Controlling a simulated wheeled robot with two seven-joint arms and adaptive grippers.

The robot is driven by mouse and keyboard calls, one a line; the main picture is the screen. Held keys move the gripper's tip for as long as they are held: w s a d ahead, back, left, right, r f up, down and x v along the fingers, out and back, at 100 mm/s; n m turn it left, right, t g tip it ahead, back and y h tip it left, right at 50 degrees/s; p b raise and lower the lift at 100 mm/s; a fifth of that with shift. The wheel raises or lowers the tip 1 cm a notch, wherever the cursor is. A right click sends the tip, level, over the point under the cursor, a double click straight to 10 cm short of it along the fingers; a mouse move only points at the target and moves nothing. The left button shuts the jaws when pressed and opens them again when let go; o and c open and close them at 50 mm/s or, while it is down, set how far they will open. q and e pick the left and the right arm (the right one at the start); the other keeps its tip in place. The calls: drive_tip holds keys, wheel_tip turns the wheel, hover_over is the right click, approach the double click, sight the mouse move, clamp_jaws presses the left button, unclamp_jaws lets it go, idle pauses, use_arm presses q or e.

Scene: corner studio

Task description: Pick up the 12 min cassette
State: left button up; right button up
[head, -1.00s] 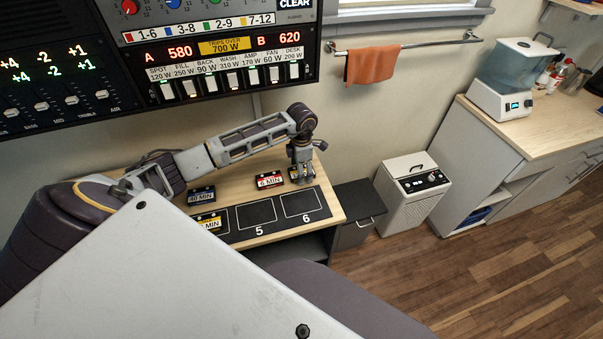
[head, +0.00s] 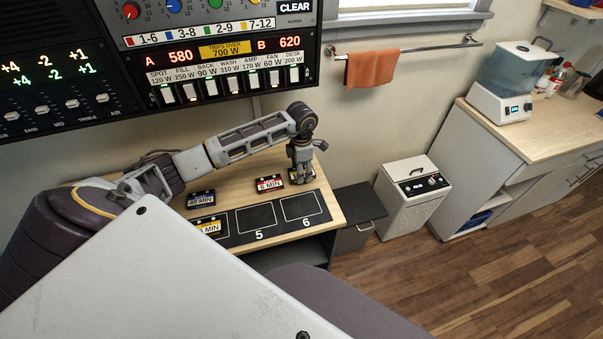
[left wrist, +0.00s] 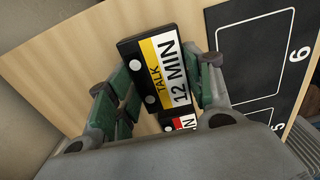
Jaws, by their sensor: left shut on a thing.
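The 12 min cassette (left wrist: 163,70) is black with a white and yellow label reading TALK and 12 MIN. In the left wrist view it lies between the green-padded fingers of my left gripper (left wrist: 168,88), which is shut on it. In the head view my left gripper (head: 301,176) points down at the far right part of the wooden desk, and the cassette is mostly hidden under it. I cannot tell whether the cassette touches the desk. My right gripper is not in view.
A red-labelled 6 MIN cassette (head: 269,184) lies just left of my left gripper. A blue-labelled cassette (head: 201,199) and a yellow-labelled one (head: 208,227) are further left. A black mat (head: 277,228) shows empty slots 5 and 6 at the desk's front.

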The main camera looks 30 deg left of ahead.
use_arm(q)
wheel_tip(320, 180, up, 7)
drive_tip(key=shift+r+b, duration=0.1)
drive_tip(key=shift+b, duration=0.2)
drive_tip(key=shift+r, duration=0.65)
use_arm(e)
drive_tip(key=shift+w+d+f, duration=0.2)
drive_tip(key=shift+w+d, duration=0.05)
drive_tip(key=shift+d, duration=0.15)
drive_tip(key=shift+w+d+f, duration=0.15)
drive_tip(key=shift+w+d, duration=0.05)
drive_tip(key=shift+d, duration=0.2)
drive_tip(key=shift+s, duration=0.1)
